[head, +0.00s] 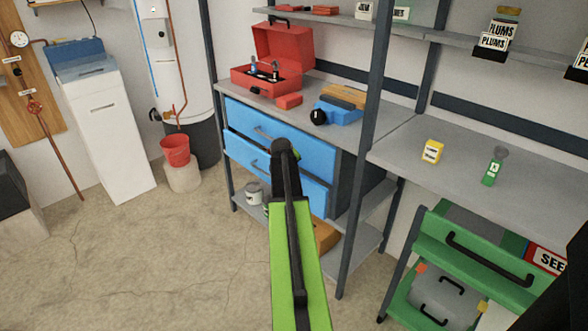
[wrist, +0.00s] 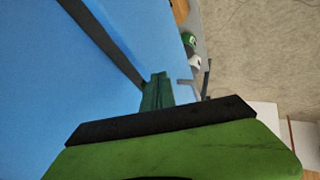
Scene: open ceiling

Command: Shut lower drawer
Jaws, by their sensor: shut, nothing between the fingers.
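The blue drawer unit stands under the grey shelf bench in the head view, with an upper drawer (head: 305,146) and a lower drawer (head: 239,151). The lower drawer's front sits slightly forward of the upper one, with a dark gap along its top edge. My gripper (wrist: 157,90) is shut and empty. In the wrist view its dark green fingers are close against a large blue surface crossed by a dark band; I cannot tell whether they touch. In the head view my arm hides the fingertips and part of the lower drawer.
A red toolbox (head: 279,50) and a blue-orange tool (head: 340,110) are on the bench. A grey can (head: 254,194) is on the bottom shelf. A red bucket (head: 175,150) stands left, and a green cabinet (head: 470,262) right. The floor left of my arm is clear.

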